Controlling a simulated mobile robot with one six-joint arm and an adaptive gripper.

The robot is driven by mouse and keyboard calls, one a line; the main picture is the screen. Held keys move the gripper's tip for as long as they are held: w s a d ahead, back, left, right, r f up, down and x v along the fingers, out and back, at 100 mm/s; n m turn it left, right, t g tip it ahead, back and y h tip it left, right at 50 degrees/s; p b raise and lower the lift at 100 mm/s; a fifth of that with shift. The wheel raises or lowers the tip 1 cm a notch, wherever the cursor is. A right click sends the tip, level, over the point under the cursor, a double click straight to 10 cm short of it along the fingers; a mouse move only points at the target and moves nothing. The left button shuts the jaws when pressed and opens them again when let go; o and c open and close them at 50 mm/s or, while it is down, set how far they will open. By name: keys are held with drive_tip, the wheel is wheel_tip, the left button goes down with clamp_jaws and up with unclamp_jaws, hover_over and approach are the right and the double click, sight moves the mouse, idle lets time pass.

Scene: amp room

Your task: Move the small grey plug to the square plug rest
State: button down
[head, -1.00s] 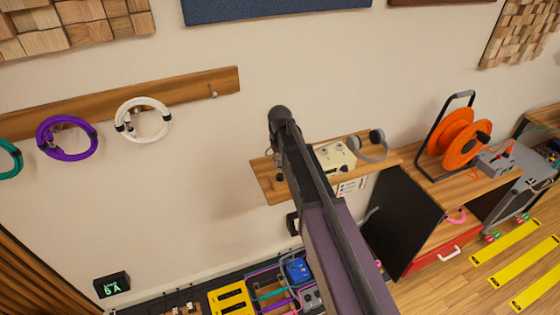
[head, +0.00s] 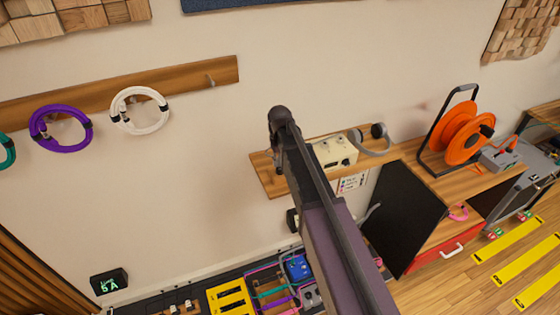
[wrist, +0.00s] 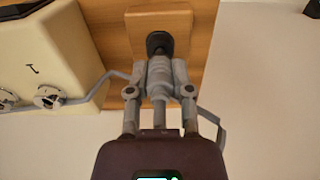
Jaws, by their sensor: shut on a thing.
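In the wrist view my gripper (wrist: 160,92) is shut on the small grey plug (wrist: 159,76). The plug's dark end (wrist: 159,43) points toward a square wooden block (wrist: 174,20), which looks like the square plug rest, on the wooden shelf. The dark end overlaps the block in the picture; I cannot tell whether it touches it. In the head view my gripper (head: 279,163) is at the left end of the shelf (head: 272,186), largely hidden by my arm. The plug and the block cannot be made out there.
A cream box (head: 334,152) with knobs stands right of my gripper on the shelf. It shows close on the left in the wrist view (wrist: 50,50). A cabinet with an orange cable reel (head: 463,133) stands beyond.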

drive_tip(key=shift+f+b, duration=0.35)
drive_tip(key=shift+f, duration=0.1)
idle(0.5)
drive_tip(key=shift+c, duration=2.2)
unclamp_jaws()
drive_tip(key=shift+r, duration=0.25)
wheel_tip(320, 180, up, 8)
drive_tip(key=p, duration=0.9)
drive_tip(key=shift+r, duration=0.2)
drive_tip(key=s+d, duration=0.9)
drive_tip(key=d, duration=0.3)
drive_tip(key=shift+s+f, duration=0.15)
